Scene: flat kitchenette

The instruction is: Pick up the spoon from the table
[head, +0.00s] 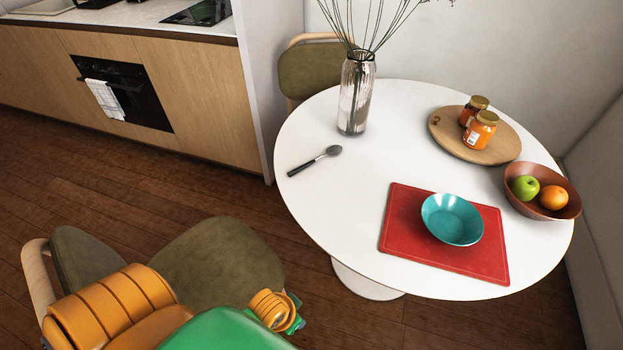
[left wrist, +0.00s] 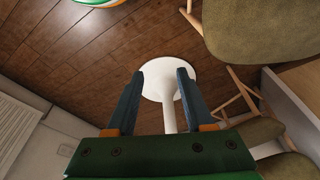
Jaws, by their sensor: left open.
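The spoon (head: 316,160) lies on the left side of the white round table (head: 335,215), with its dark handle toward the near left edge and its metal bowl toward the middle. In the head view my left arm is low at the left, beside the chair and below the table's level, well short of the spoon; its fingers are not clearly visible there. In the left wrist view my left gripper (left wrist: 158,100) is open and empty, with the table's white pedestal (left wrist: 168,110) beyond its fingers. The spoon is not in the wrist view. My right gripper is not in view.
A glass vase (head: 356,95) stands behind the spoon. A red mat (head: 400,235) with a teal bowl (head: 452,220), a wooden board (head: 445,130) with jars and a fruit bowl (head: 562,208) are to the right. An olive chair (head: 220,255) stands near my left arm.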

